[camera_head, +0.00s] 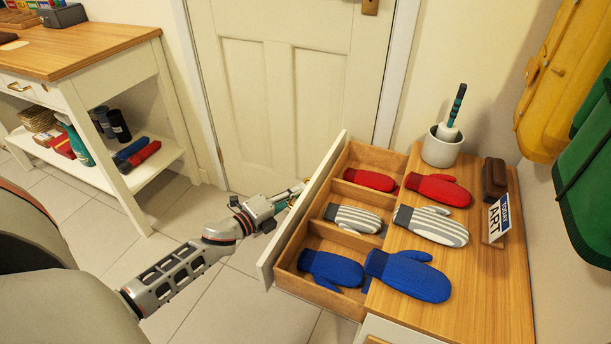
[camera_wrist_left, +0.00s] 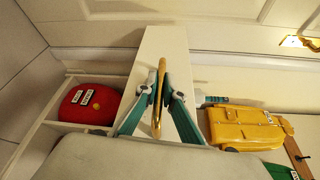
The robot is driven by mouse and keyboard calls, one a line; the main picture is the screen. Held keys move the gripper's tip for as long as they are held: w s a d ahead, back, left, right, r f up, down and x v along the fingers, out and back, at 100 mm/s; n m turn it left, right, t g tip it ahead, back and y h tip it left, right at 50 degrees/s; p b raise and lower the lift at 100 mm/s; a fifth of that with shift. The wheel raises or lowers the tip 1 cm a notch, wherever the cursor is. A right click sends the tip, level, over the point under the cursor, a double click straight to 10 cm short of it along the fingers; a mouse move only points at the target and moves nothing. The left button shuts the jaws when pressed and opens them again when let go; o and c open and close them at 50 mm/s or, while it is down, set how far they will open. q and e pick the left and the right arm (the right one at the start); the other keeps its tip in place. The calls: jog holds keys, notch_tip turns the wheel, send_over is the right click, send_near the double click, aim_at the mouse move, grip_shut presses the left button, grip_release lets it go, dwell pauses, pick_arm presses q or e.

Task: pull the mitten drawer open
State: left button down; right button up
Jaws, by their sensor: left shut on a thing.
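The mitten drawer (camera_head: 305,213) stands pulled out from the wooden-topped cabinet in the head view. Its compartments hold a red mitten (camera_head: 369,179), a striped mitten (camera_head: 353,218) and a blue mitten (camera_head: 331,269). My left gripper (camera_head: 292,195) is at the outer side of the drawer's white front. In the left wrist view its teal fingers (camera_wrist_left: 158,98) are shut around the brass handle (camera_wrist_left: 159,95). The white drawer front (camera_wrist_left: 160,45) is right behind the handle. My right gripper is in neither view.
Red (camera_head: 438,190), striped (camera_head: 431,225) and blue mittens (camera_head: 408,275) lie on the cabinet top (camera_head: 480,285), with a white cup (camera_head: 442,150) and a small sign (camera_head: 499,219). A white door (camera_head: 285,85) is behind. A workbench (camera_head: 75,50) stands left. Tiled floor is free between.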

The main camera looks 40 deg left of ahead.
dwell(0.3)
pick_arm(q)
jog(key=c, duration=2.2)
grip_release()
jog(key=shift+o, duration=0.2)
jog(key=s+a+r, duration=0.1)
jog(key=s, duration=1.1)
jog(key=shift+a, duration=0.15)
